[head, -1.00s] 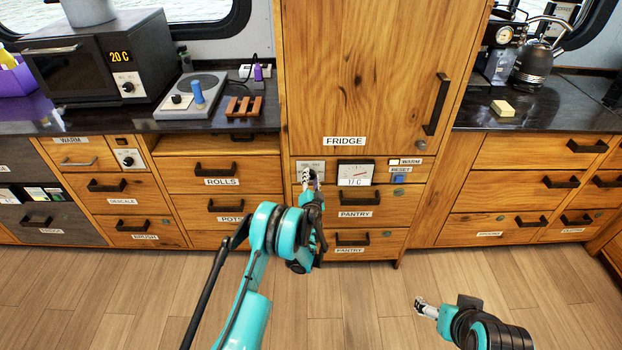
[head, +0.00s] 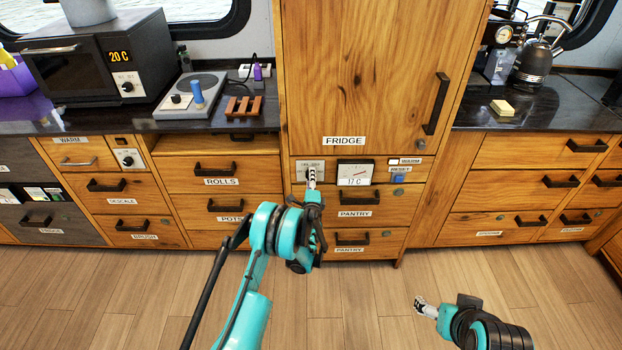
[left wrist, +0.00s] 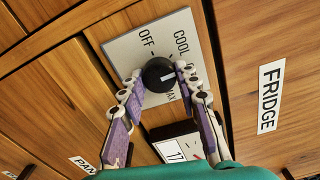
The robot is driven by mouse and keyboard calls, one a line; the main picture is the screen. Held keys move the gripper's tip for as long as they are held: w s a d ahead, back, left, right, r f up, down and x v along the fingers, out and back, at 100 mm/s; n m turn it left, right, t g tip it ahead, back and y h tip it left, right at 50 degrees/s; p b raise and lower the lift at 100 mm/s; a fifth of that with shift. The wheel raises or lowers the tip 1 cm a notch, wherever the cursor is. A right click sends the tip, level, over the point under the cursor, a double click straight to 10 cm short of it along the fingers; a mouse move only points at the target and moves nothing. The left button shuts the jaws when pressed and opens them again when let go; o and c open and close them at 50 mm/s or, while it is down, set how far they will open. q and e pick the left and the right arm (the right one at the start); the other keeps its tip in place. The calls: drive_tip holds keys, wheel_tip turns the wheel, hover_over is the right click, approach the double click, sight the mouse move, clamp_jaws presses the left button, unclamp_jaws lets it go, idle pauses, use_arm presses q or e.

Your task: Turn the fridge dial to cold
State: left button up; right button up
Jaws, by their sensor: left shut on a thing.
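The fridge dial is a black round knob (left wrist: 158,75) with a white mark, on a grey plate (left wrist: 126,50) lettered OFF, COOL and MAX. The white mark points right in the left wrist view, toward the finger beside it. My left gripper (left wrist: 160,82) is shut on the knob, one finger on each side. In the head view, my left gripper (head: 311,174) reaches the plate (head: 308,165) below the FRIDGE label and hides most of the knob. The gauge (head: 355,172) beside it reads 17 C. My right gripper (head: 421,306) is above the floor, away from the cabinets; its jaw state is unclear.
A WARM indicator (head: 394,162) and a blue RESET button (head: 398,179) are right of the gauge. PANTRY drawer handles (head: 360,199) sit below. The fridge door (head: 365,70) is closed. The floor (head: 360,310) in front is clear.

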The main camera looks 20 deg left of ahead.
sight(311, 151)
use_arm(q)
drive_tip(key=m, duration=0.6)
idle(0.6)
drive_tip(key=o, duration=1.2)
drive_tip(key=shift+f, duration=0.1)
drive_tip(key=shift+c, duration=0.2)
wheel_tip(311, 151, up, 10)
